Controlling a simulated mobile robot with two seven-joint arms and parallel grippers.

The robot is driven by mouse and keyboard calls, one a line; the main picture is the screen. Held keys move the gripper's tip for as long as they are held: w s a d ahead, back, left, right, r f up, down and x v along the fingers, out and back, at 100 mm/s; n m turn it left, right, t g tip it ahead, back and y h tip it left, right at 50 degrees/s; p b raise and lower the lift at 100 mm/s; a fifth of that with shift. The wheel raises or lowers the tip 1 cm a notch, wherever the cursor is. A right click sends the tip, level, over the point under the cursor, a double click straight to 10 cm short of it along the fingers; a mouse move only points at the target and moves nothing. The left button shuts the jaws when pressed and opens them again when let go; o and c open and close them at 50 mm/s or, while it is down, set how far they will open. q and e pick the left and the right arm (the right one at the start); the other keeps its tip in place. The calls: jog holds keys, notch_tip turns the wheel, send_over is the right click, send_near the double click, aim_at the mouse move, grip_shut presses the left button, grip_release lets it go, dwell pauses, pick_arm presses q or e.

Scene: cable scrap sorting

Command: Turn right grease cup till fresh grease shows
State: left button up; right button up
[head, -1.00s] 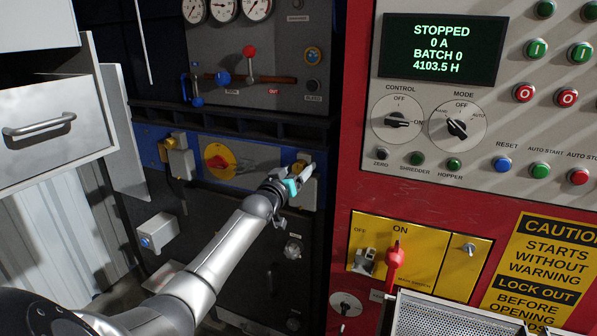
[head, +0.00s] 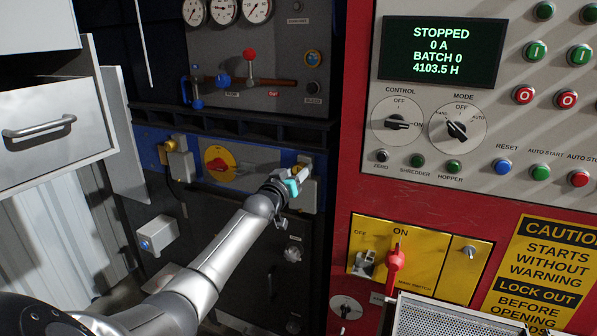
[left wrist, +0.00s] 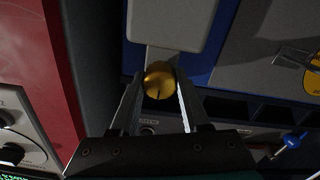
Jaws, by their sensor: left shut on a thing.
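The right grease cup (head: 304,159) is a brass-yellow knob at the right end of the blue panel in the head view, partly hidden by my gripper. In the left wrist view the round brass cup (left wrist: 158,80) sits between the two fingers, with a dark line on its face. My left gripper (head: 299,174) is shut on the cup; its fingers (left wrist: 158,98) flank it in the left wrist view. I see no fresh grease around the cup. My right gripper is not in view.
The red control cabinet (head: 345,190) stands close to the right of my gripper. A grey drawer unit (head: 50,130) is at the left.

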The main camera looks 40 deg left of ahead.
pick_arm(q)
grip_shut()
jog(key=shift+m, duration=0.3)
jog(key=shift+m+p, duration=0.65)
jog(key=shift+m, duration=0.35)
jog(key=m+p, duration=0.1)
jog(key=m, duration=0.1)
jog(key=shift+m, duration=0.3)
jog(key=m, duration=0.3)
jog(key=shift+p, duration=0.3)
jog(key=shift+f+m, duration=0.1)
jog(key=shift+m, duration=1.6)
